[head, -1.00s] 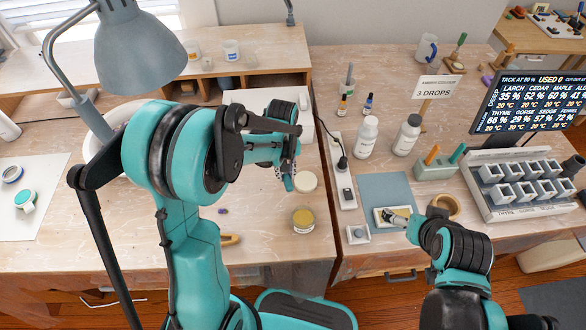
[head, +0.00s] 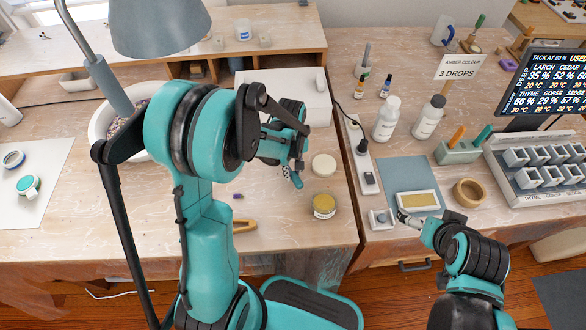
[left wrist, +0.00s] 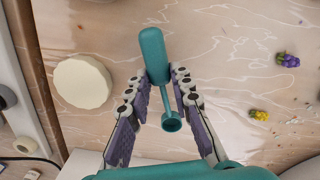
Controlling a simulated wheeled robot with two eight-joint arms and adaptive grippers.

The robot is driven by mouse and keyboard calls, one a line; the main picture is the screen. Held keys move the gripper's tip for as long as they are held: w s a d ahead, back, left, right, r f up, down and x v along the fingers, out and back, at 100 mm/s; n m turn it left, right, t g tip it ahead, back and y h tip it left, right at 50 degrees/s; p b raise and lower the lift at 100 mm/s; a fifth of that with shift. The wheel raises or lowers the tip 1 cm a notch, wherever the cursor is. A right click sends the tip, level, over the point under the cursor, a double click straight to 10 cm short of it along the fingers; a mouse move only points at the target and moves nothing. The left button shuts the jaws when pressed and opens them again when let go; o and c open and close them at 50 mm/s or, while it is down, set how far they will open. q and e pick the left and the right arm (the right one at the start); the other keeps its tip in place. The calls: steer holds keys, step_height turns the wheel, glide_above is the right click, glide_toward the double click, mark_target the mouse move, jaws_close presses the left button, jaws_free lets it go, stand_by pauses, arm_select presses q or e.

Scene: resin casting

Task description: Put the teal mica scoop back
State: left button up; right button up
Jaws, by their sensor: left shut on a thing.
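The teal mica scoop (left wrist: 155,58) is between the fingers of my left gripper (left wrist: 158,95), which is shut on it. In the left wrist view its thick handle points up the picture and its small round cup lies between the fingers. In the head view the scoop (head: 297,181) shows as a short teal tip below my left gripper (head: 290,168), left of a cream round lid (head: 323,165). My right gripper (head: 403,219) is low beside a small tray with a yellow surface (head: 418,201); its fingers are too small to read.
A yellow-topped jar (head: 324,207) stands near the bench's front edge. A green block (head: 458,152) holds orange and teal handles. A teal-topped jar (head: 28,186) stands on white paper. Bottles (head: 386,119), a wooden ring (head: 468,192) and a mould rack (head: 540,170) are at right.

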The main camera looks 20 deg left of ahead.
arm_select(q)
steer(key=shift+f, duration=0.35)
steer(key=shift+f+b, duration=0.65)
steer(key=shift+b, duration=0.05)
steer(key=o, duration=1)
